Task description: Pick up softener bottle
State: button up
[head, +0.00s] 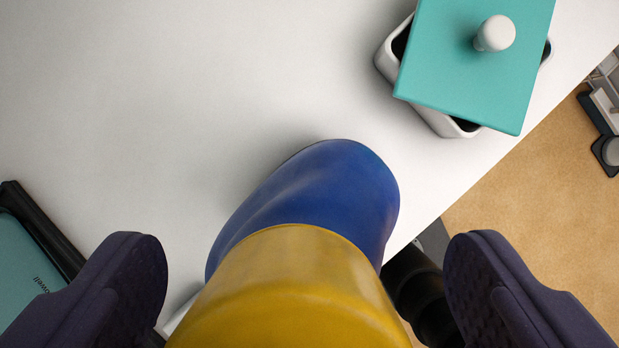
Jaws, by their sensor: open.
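The softener bottle, seen from above, has a blue body (330,185) and a large yellow top part (290,290) nearest the camera. It stands on a white surface close to its right-hand edge. My gripper (305,250) is open, with one dark finger to the left of the bottle and one to the right. The yellow part lies between the fingers in the picture, with visible gaps on both sides. Neither finger appears to touch it. The lower end of the yellow part runs out of the picture.
A white container (440,122) with a teal lid (475,60) set askew stands at the upper right. A teal item with a black border (30,270) lies at the left. The white surface (180,90) is clear at upper left. Tan floor (530,200) shows beyond the edge.

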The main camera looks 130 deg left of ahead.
jog(key=shift+x, duration=0.85)
jog(key=shift+w+r, duration=0.1)
grip_shut()
